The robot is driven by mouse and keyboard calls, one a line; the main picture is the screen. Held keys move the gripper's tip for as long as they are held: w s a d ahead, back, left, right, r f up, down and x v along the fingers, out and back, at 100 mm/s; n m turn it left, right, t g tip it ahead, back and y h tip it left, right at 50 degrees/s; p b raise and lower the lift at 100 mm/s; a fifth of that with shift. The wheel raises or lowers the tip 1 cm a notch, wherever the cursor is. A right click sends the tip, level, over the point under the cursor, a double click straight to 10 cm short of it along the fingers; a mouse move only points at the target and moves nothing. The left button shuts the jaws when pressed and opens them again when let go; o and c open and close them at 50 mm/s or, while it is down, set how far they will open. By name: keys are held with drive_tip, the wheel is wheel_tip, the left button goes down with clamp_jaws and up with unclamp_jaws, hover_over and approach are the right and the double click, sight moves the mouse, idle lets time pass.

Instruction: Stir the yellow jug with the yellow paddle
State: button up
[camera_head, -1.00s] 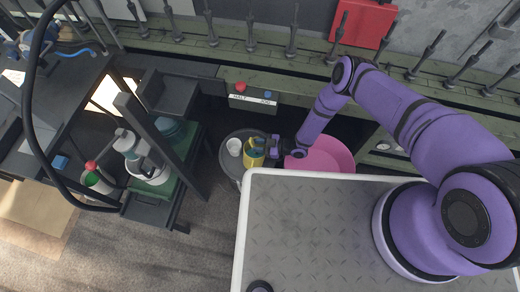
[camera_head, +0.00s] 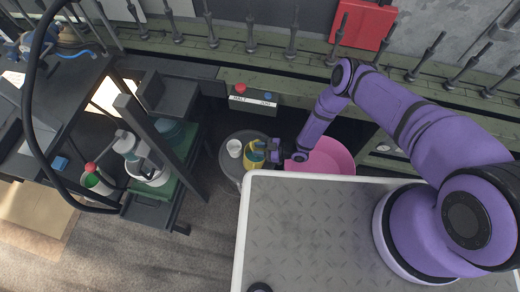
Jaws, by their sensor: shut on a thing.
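The yellow jug (camera_head: 251,163) stands on a small round dark stand, in the middle of the view. My gripper (camera_head: 264,153) is right over the jug, reaching in from the right. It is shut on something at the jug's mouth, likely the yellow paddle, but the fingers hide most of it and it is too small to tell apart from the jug. How deep the paddle sits in the jug cannot be seen.
A white cup (camera_head: 234,148) stands on the round stand (camera_head: 228,165), just left of the jug. A pink tub (camera_head: 330,158) lies behind my wrist. A control box (camera_head: 253,98) is on the bench behind. A green shelf with a mixer (camera_head: 145,165) stands to the left.

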sight(252, 146)
drive_tip(key=shift+s+f, duration=0.1)
drive_tip(key=shift+s, duration=0.25)
drive_tip(key=shift+s+a+r, duration=0.1)
drive_tip(key=shift+a+r, duration=0.05)
drive_tip(key=shift+r, duration=0.75)
drive_tip(key=shift+w+a+r, duration=0.1)
drive_tip(key=shift+a+r, duration=0.1)
drive_tip(key=shift+r, duration=0.7)
drive_tip(key=shift+s+a+r, duration=0.1)
drive_tip(key=shift+a+r, duration=0.05)
drive_tip(key=shift+r, duration=0.75)
wheel_tip(252, 146, up, 8)
drive_tip(key=a, duration=0.1)
drive_tip(key=shift+s, duration=0.35)
drive_tip(key=shift+a+r, duration=0.1)
drive_tip(key=shift+r, duration=0.1)
drive_tip(key=shift+r, duration=2.4)
